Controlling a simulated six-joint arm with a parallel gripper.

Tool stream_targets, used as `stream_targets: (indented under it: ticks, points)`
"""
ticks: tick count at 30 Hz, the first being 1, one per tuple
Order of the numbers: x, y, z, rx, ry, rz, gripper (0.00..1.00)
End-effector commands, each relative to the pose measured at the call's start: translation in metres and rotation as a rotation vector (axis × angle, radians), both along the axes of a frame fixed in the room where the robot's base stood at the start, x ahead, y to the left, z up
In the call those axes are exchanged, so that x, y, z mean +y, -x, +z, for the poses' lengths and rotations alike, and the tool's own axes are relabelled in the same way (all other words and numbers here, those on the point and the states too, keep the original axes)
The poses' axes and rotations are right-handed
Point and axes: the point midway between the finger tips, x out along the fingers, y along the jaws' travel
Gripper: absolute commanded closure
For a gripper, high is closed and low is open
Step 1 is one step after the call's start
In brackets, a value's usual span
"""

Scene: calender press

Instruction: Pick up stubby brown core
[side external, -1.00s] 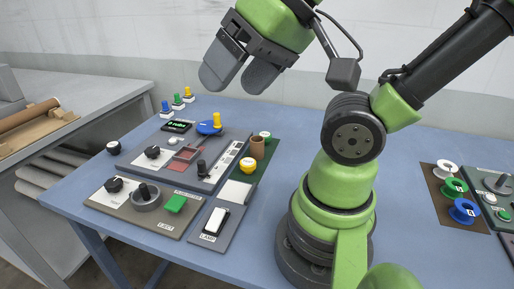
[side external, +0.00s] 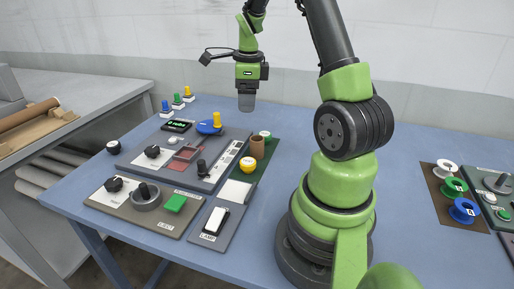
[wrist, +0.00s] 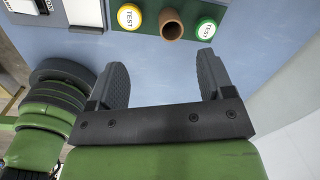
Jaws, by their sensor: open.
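The stubby brown core (side external: 257,147) stands upright on a dark green mat (side external: 268,163), between a yellow TEST button and a green one. In the wrist view the core (wrist: 172,25) is a short hollow tube near the top edge, just beyond the fingers. My gripper (side external: 247,103) hangs above and behind the core in the side view, fingers pointing down. In the wrist view my gripper (wrist: 163,75) is open, its two dark fingers wide apart with nothing between them.
A yellow button (side external: 248,165) and a green button (side external: 265,135) flank the core closely. A grey control panel (side external: 190,155) with knobs and switches lies to the left. Spools (side external: 455,188) sit far right. Blue table behind the core is clear.

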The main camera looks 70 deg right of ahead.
Motion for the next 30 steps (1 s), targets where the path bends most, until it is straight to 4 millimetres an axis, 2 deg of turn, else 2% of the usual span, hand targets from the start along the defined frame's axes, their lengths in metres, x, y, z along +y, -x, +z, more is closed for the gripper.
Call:
stream_targets:
  ticks: [1, 3, 8, 15, 20, 30]
  points:
    - [-0.013, 0.007, -0.016, 0.022, -0.022, -0.104, 0.26]
    - [-0.025, 0.014, -0.030, 0.043, -0.039, -0.222, 0.26]
    - [-0.036, 0.023, -0.050, 0.064, -0.056, -0.350, 0.26]
    - [-0.036, 0.023, -0.085, 0.067, -0.059, -0.357, 0.26]
    - [-0.035, 0.022, -0.097, 0.065, -0.059, -0.357, 0.26]
    - [-0.031, 0.016, -0.142, 0.064, -0.058, -0.355, 0.26]
